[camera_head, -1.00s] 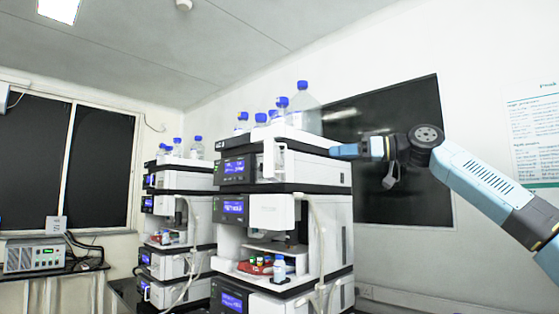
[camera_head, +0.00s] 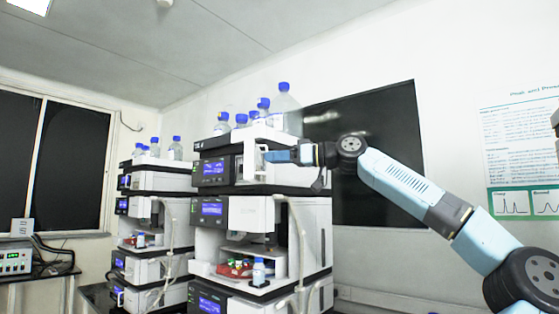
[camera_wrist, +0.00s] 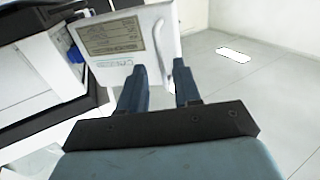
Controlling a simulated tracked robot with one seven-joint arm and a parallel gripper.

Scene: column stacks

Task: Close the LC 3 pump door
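The pump door (camera_head: 249,160) is a white panel on the top module of the nearer stack. It stands open, swung out from the module's front. In the wrist view the door (camera_wrist: 130,62) shows a printed grey label and a raised white handle along its right side. My gripper (camera_head: 267,156) has reached the door's handle edge from the right. In the wrist view its two blue fingers (camera_wrist: 160,70) are apart, with the lower part of the handle edge seen between them. Whether they touch it I cannot tell. The stack's name label is too small to read.
Blue-capped bottles (camera_head: 285,110) stand on top of the nearer stack. A second stack (camera_head: 155,180) stands behind it to the left. A pale hose (camera_head: 297,245) hangs down the nearer stack's front.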

